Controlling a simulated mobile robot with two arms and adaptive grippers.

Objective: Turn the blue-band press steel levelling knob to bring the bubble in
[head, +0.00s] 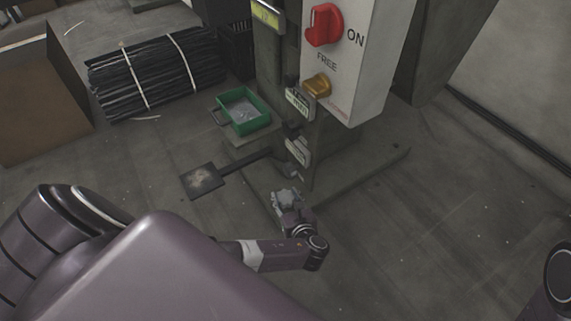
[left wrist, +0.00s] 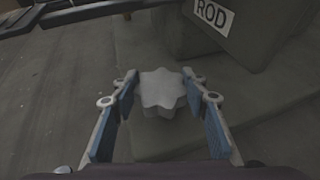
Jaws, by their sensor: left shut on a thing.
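The steel levelling knob (head: 284,196) is pale grey and lobed, low at the front of the press base. It also shows in the left wrist view (left wrist: 161,88), between the two fingers. My left gripper (head: 287,205) is shut on the knob, with its blue-padded fingers (left wrist: 160,90) on either side of it. The press (head: 335,150) stands on a grey base plate (head: 375,168). No blue band and no bubble level can be made out in these views. My right gripper is not in view.
The press carries a white control box (head: 372,60) with a red switch (head: 324,25) and a yellow knob (head: 317,85). A green tray (head: 262,121) and a pedal (head: 202,180) are beside it. Bundled black rods (head: 150,75) lie behind. The floor at right is clear.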

